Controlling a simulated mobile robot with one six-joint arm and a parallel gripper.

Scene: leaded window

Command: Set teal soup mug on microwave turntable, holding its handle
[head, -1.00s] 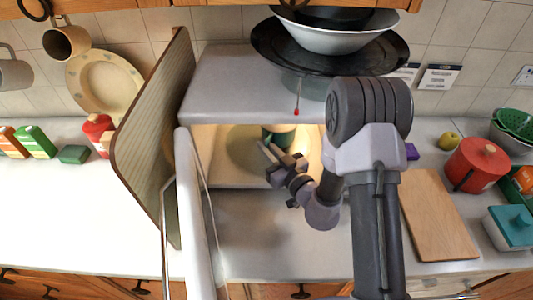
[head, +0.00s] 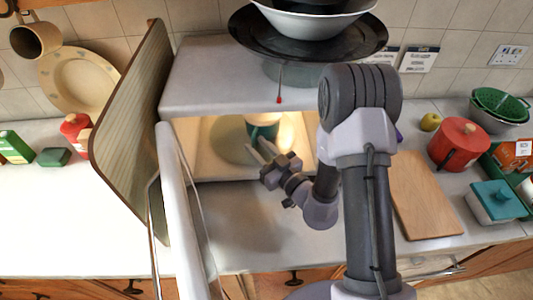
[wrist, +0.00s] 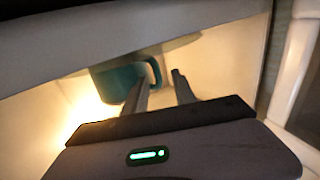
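The teal soup mug (head: 263,131) stands inside the open microwave (head: 215,80), on the right part of the round turntable (head: 226,140). In the wrist view the mug (wrist: 113,83) is partly cut off by the microwave's top edge, and its handle (wrist: 154,72) faces my fingers. My gripper (head: 259,149) reaches in through the opening, just in front of the mug. In the wrist view my gripper (wrist: 162,78) is open, with a clear gap between the fingers. The left fingertip overlaps the handle's lower part; I cannot tell whether it touches. The right fingertip is apart from the handle.
The microwave door (head: 180,210) stands open at left, beside a tall ridged board (head: 140,130). A black pan and bowls (head: 308,35) sit on top of the microwave. A wooden board (head: 422,195) and red pot (head: 458,143) lie right. The counter before the opening is clear.

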